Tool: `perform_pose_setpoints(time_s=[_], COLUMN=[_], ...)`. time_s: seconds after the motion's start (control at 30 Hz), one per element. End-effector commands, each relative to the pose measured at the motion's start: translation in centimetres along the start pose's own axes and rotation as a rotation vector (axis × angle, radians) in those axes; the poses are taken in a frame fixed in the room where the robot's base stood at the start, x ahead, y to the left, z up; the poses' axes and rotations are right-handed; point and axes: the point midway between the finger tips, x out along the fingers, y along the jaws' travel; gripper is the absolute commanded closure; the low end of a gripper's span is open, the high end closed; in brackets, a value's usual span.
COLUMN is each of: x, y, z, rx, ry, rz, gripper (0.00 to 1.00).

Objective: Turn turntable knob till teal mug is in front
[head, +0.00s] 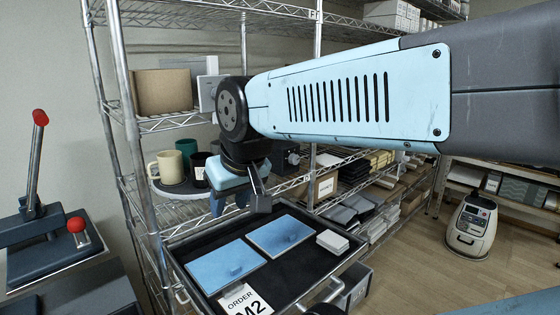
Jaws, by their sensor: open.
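A black mug (199,174) with a pale label stands at the right, partly behind my gripper. My gripper (230,205) is open and points down in front of the turntable's right side. I cannot make out the knob; my gripper and wrist cover that area. I cannot tell whether the fingers touch anything.
A black tray cart (292,278) below holds two blue panels, white cards and an order sheet. A metal rack post (134,150) stands left of the turntable. A red-handled lever press (38,190) is at far left. A cardboard box (163,91) is on the shelf above.

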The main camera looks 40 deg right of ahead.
Motion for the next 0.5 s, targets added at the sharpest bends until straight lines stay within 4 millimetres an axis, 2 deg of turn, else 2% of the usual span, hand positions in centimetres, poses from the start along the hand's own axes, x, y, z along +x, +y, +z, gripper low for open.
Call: perform_pose_setpoints(time_s=[0.07,0.27,0.33,0.5], x=[0.0,0.7,1.4,3.8], y=[0.0,0.1,-0.6,-0.4], z=[0.0,-0.1,-0.2,-1.0], rx=[0.0,0.071,0.155,0.46], ry=[0.0,-0.039,-0.081,-0.218], rz=[0.0,-0.019,-0.04,-0.132], gripper=[0.56,0.37,0.35,0.35])
